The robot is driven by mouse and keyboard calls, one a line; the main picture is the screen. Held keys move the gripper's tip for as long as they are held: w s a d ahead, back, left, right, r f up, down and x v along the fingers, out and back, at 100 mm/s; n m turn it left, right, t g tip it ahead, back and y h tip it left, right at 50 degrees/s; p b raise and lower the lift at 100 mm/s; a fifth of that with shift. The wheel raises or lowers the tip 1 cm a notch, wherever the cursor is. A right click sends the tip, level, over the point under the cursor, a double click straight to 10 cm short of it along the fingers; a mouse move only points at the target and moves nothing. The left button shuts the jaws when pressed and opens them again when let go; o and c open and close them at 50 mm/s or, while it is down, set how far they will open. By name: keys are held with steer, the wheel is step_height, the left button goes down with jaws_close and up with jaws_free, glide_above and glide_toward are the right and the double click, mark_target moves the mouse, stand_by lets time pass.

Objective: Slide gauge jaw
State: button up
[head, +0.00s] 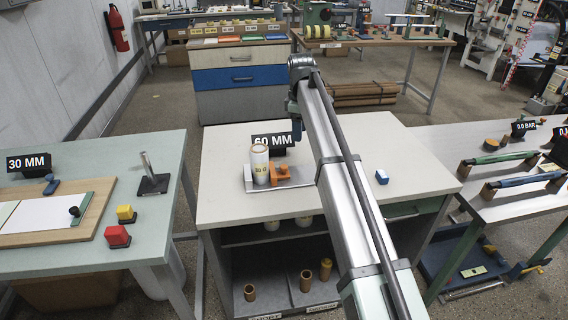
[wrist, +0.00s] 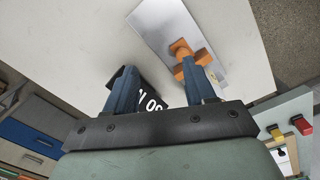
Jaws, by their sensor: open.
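The gauge is a grey metal plate (head: 293,184) on the middle table, also in the wrist view (wrist: 165,22). My gripper (head: 297,137) is above the table, behind the gauge, near the black 60 MM display (head: 272,140). In the wrist view my gripper (wrist: 160,86) is open, with its blue fingers wide apart. The orange jaw (wrist: 181,48) shows partly behind the right finger, and the display (wrist: 151,97) shows between the fingers. No contact is visible.
The left table has a 30 MM display (head: 29,163), a board, and red (head: 117,236) and yellow (head: 126,214) blocks. The front of the middle tabletop is clear.

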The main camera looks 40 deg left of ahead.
mark_target(284, 166)
steer(key=s+a+n, duration=0.1)
steer(key=s+a, duration=0.2)
steer(key=s, duration=0.2)
steer(key=f, duration=1.2)
steer(key=shift+w+a+f, duration=0.1)
steer(key=shift+w+f, duration=0.15)
jaws_close()
